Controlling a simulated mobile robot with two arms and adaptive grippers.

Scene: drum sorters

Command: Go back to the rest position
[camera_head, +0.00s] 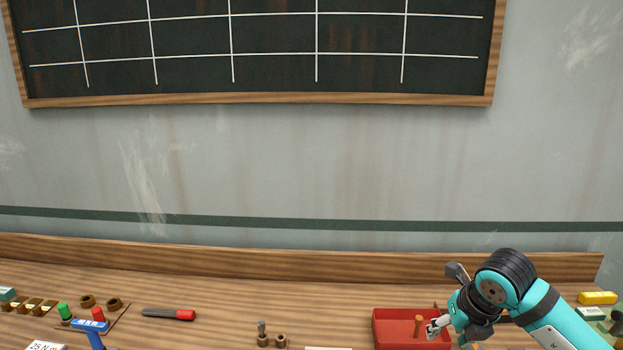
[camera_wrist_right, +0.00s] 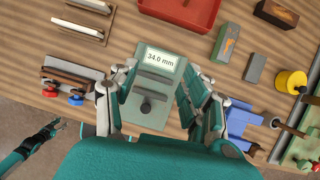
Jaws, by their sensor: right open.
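My right gripper (camera_head: 436,328) is at the lower right of the head view, in front of the red tray (camera_head: 380,330). In the right wrist view, its fingers (camera_wrist_right: 157,78) are spread apart with nothing gripped. Below and between them is a grey-green block (camera_wrist_right: 148,120) with a label reading 34.0 mm and a dark knob. I cannot tell how far the fingers are from the block. A teal arm with a dark gripper (camera_wrist_right: 45,134), seemingly my left one, shows at the lower left of the wrist view. Its jaw state is unclear.
The wooden bench holds a red-and-black tool (camera_head: 168,314), brown rings (camera_head: 114,304), a blue item (camera_head: 90,325) and a yellow block (camera_head: 598,298). The wrist view shows a yellow cylinder (camera_wrist_right: 291,82) and wooden-topped blocks (camera_wrist_right: 276,13). A chalkboard (camera_head: 270,70) hangs on the wall above.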

